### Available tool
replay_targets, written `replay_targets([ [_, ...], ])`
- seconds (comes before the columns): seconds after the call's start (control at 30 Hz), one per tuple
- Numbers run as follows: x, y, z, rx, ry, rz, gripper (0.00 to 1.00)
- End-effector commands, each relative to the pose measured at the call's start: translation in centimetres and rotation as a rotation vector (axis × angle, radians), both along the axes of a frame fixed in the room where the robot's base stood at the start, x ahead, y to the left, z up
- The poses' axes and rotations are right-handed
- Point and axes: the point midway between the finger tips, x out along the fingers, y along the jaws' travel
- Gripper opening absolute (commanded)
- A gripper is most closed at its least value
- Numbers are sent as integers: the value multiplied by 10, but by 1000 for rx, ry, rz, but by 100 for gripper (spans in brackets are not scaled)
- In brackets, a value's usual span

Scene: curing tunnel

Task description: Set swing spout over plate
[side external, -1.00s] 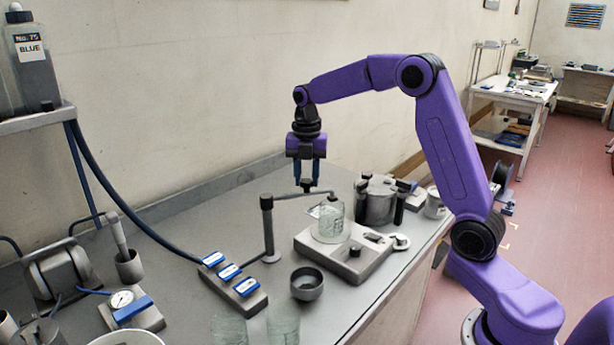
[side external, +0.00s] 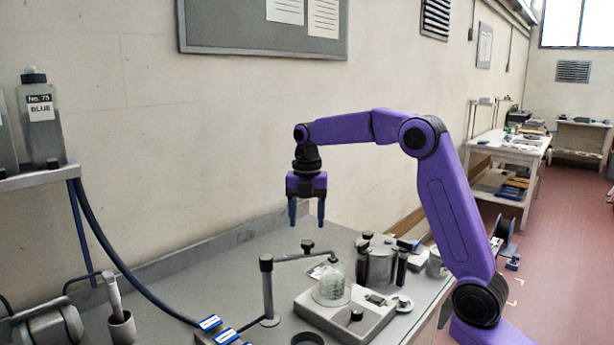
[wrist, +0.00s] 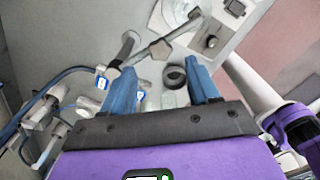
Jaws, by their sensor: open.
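The swing spout (side external: 290,259) is a grey arm on an upright post, with a dark knob (side external: 307,245) on top. Its free end appears above the glass beaker (side external: 331,287), which stands on the grey plate unit (side external: 312,305). In the wrist view the spout (wrist: 180,31) reaches toward the plate unit (wrist: 229,25), its tip near the glass. My gripper (side external: 307,224) points down, open and empty, a little above the knob and apart from it. In the wrist view the knob (wrist: 160,49) lies beyond the gap between the blue fingers (wrist: 163,85).
A metal pot (side external: 379,262) with dark clamps stands behind the plate unit. A dark round cup (side external: 307,339) and blue-topped switches (side external: 212,324) are in front. A blue hose (side external: 120,262) runs down on the left. Space above the knob is clear.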

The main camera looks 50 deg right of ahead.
Motion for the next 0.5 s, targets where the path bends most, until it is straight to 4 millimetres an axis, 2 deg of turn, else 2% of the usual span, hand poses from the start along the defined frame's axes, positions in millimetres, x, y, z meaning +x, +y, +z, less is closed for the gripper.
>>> replay_targets([
  [0.03,1,0,12,0,-6,0,60],
  [0.2,1,0,45,-1,-6,1,60],
  [0.5,1,0,91,-1,-6,0,60],
])
